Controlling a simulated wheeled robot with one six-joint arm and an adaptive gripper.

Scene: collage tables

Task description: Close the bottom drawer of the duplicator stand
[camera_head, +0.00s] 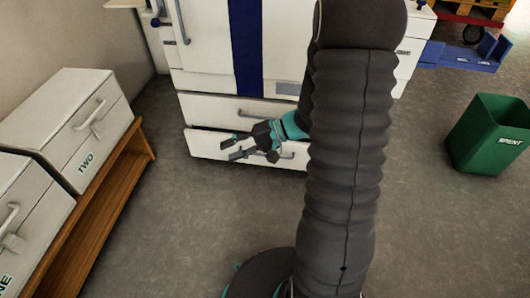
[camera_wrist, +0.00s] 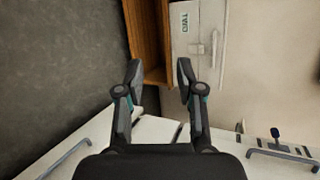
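The white duplicator stand (camera_head: 200,107) stands at the back centre in the head view. Its bottom drawer (camera_head: 204,148) sticks out a little, with a dark gap along its top edge. The drawer above it looks flush. My gripper (camera_head: 230,146) is in front of the bottom drawer's face, its fingers spread and pointing left. I cannot tell whether it touches the drawer. In the wrist view my gripper (camera_wrist: 160,72) is open with nothing between the fingertips.
A wooden bench (camera_head: 121,181) at the left carries white boxes marked TWO (camera_head: 75,120) and ONE (camera_head: 28,215). A green bin (camera_head: 487,135) marked SPENT stands at the right. A blue pallet truck (camera_head: 465,60) is behind it. Grey floor before the stand is clear.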

